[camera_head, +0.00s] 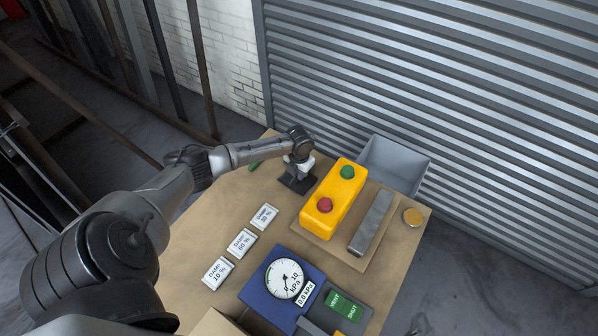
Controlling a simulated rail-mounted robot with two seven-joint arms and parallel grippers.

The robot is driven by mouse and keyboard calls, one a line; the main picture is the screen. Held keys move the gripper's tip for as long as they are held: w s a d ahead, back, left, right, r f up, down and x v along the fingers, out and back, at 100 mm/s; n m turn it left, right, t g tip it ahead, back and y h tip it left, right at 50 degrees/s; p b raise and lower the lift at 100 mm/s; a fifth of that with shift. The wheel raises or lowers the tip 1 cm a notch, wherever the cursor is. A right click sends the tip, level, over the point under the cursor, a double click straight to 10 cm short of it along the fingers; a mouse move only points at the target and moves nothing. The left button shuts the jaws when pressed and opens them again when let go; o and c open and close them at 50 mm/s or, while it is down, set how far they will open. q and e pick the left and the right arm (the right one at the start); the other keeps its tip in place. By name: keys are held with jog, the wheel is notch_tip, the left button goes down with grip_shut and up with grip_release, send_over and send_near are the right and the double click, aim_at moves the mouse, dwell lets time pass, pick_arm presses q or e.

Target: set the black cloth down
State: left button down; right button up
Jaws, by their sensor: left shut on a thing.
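My left arm reaches from the left across the table, and my left gripper (299,172) is at the far part of the table, left of the yellow control box. It points down and is shut on a small dark thing, which looks like the black cloth (295,184). The cloth is at or just above the table top; I cannot tell whether it touches. The gripper partly hides it. My right gripper is not in view.
The yellow box (325,211) has a green and a red button. Beside it are a grey metal bar (371,223), a round yellow disc (412,217) and a grey bin (395,163). Damp cards (241,243), a blue gauge unit (257,291) and a green-labelled panel (346,307) lie nearer. Bare table (243,193) lies left of the gripper.

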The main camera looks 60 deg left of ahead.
pick_arm(q)
jog(key=shift+f, duration=0.25)
dwell(0.4)
jog(key=c, duration=1)
grip_release()
jog(key=c, duration=0.4)
jog(key=shift+r, duration=0.1)
jog(key=shift+r+p, duration=0.5)
jog(key=shift+r, duration=0.15)
